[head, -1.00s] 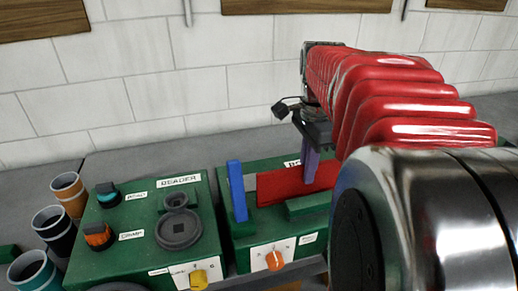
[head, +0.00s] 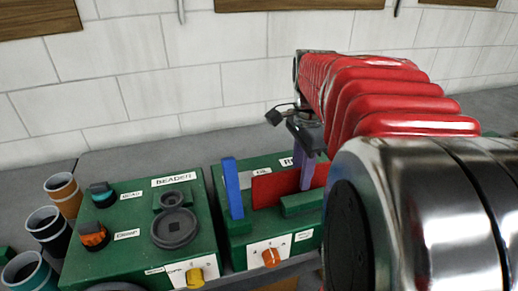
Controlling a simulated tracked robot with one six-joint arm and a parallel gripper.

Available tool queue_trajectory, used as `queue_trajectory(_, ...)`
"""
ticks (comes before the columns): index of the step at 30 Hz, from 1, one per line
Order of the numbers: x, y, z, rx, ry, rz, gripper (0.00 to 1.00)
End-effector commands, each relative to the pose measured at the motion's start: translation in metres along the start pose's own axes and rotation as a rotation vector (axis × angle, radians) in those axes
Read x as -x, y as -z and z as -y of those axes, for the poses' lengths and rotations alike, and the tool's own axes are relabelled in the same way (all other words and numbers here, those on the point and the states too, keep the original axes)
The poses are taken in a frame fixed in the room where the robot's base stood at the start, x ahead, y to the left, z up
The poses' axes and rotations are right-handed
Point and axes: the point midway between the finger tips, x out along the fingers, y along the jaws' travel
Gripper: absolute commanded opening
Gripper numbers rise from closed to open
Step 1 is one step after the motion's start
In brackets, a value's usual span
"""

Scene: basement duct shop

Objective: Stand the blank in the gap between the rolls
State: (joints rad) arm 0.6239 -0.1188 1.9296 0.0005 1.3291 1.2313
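The beader (head: 135,245) is a green box with a small dark grey roll (head: 173,199) and a larger dark disc (head: 175,228) below it. Three hollow tubes stand at the left: orange (head: 63,193), black (head: 48,230) and teal-banded (head: 28,272). I cannot tell which thing is the blank. My gripper (head: 303,178) points down over the green machine to the right of the beader. My arm hides part of that machine.
A blue upright bar (head: 232,187) and a low green block (head: 301,203) stand on the right machine (head: 247,255). Teal (head: 102,194) and orange (head: 94,236) knobs stick up from the beader's left side. A block wall rises behind the grey bench.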

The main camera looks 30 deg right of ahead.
Motion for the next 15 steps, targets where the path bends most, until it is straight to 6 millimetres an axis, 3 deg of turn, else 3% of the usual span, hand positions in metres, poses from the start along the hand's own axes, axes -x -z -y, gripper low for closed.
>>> queue_trajectory(8,0.011,0.0,0.001,0.0,0.002,-0.001,0.26)
queue_trajectory(15,0.047,0.0,0.001,0.0,0.004,-0.001,0.26)
